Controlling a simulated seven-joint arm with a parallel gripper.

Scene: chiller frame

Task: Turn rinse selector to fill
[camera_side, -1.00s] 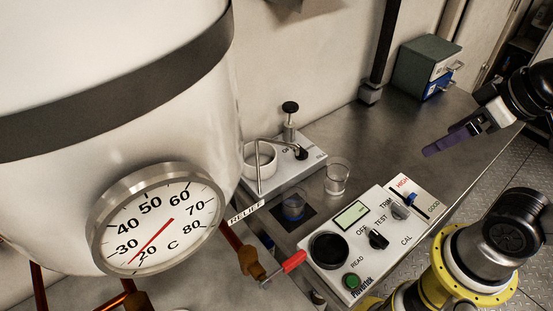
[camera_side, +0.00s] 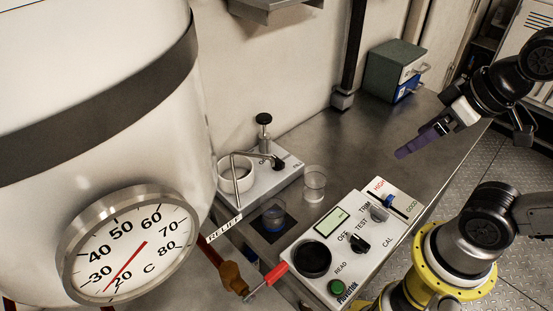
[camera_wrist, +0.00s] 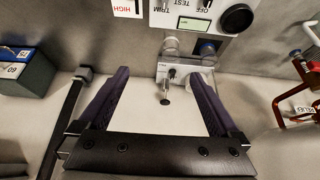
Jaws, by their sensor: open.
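A white rinse base (camera_side: 262,190) stands on the bench against the wall, with a bent spout, a round cup and a plunger topped by a black knob (camera_side: 264,118). A small dark selector knob (camera_side: 278,163) sits on it, with small lettering either side; its exact setting is too small to read. In the wrist view the rinse base (camera_wrist: 205,70) lies ahead, between and beyond the fingers. My gripper (camera_side: 402,153) has purple fingers, is open and empty, and hangs above the bench well right of the rinse base. In the wrist view its fingers (camera_wrist: 153,72) are spread wide.
A meter panel (camera_side: 345,250) with knobs and a green button lies in front. A clear beaker (camera_side: 314,184) and one with blue liquid (camera_side: 274,217) stand nearby. A white tank with a dial (camera_side: 130,250) fills the left. A green box (camera_side: 392,68) stands behind; the right bench is clear.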

